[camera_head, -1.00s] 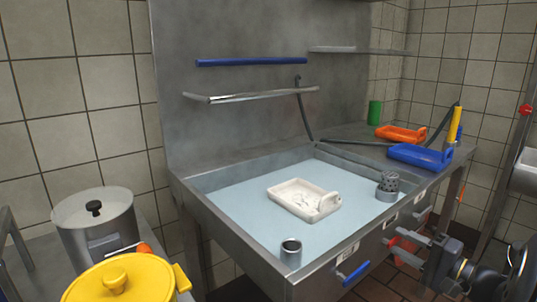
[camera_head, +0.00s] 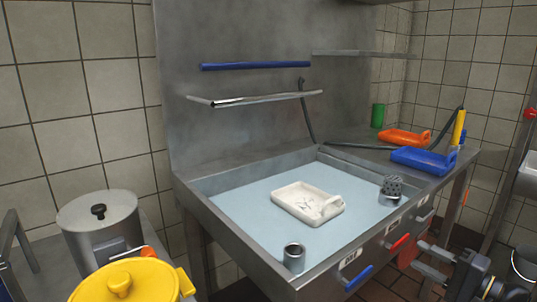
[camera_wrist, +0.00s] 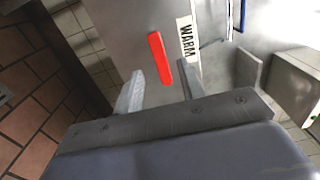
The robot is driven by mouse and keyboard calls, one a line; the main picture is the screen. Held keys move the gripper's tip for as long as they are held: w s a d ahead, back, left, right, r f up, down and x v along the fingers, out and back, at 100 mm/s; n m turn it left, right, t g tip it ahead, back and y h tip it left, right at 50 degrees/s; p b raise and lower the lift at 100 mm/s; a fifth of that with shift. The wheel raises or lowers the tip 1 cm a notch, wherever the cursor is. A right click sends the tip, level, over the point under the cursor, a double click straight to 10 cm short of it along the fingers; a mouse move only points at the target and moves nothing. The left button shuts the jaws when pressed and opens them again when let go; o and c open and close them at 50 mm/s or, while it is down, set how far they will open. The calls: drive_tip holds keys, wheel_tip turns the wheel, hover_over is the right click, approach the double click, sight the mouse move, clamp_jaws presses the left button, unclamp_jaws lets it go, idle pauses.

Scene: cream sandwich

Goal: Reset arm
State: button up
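My gripper (camera_head: 422,258) is at the lower right of the head view, in front of the sink unit. Its two grey fingers are spread apart with nothing between them. In the wrist view my gripper (camera_wrist: 160,70) also shows open. A red handle (camera_head: 399,243) on the unit's front lies just beyond the fingertips, apart from them. In the wrist view the red handle (camera_wrist: 159,58) stands beside a label reading WARM, seen through the gap between the fingers.
A blue handle (camera_head: 357,278) is on the same front. The basin (camera_head: 245,215) holds a white tray (camera_head: 298,197), a metal cup (camera_head: 294,258) and a perforated holder (camera_head: 391,188). Blue (camera_head: 423,160) and orange (camera_head: 404,137) trays sit at right. A yellow-lidded pot (camera_head: 130,280) stands lower left.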

sight(399, 246)
drive_tip(key=v, duration=0.6)
drive_tip(key=x, duration=1.1)
drive_tip(key=shift+w+a+r+b, duration=0.15)
drive_tip(key=shift+a+b, duration=0.05)
drive_tip(key=shift+b, duration=0.1)
drive_tip(key=shift+d+m+p, duration=0.1)
drive_tip(key=shift+m+p, duration=0.6)
drive_tip(key=shift+p, duration=0.3)
drive_tip(key=m+p, duration=0.2)
drive_tip(key=p, duration=0.1)
drive_tip(key=shift+f, duration=0.3)
drive_tip(key=shift+f+m+p, duration=0.2)
drive_tip(key=shift+m+p, duration=0.2)
